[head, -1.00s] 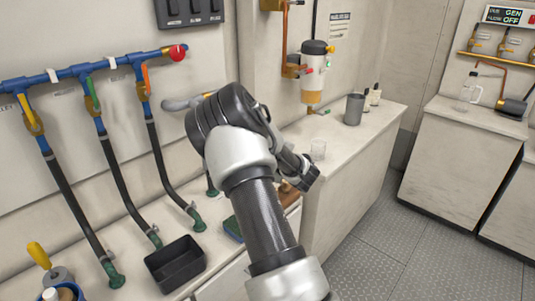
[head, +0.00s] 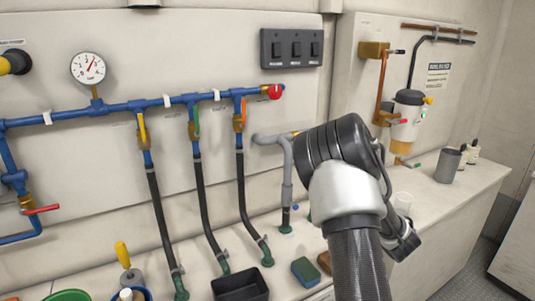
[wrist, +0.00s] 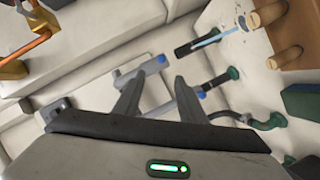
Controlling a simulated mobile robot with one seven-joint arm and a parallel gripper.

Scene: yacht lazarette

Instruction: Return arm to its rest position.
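My arm (head: 345,190) rises from the bottom of the head view and bends at a dark joint in front of the wall and bench. Its far end points down to the right over the bench, and the fingers cannot be made out there. In the wrist view my gripper (wrist: 160,76) shows two dark fingers standing apart with nothing held between them. Grey pipe parts with a blue end (wrist: 162,59) show behind the fingers.
Blue pipework (head: 120,108) with several black hoses runs along the wall left of my arm. A black tray (head: 240,286) and a green-topped sponge (head: 305,270) lie near.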

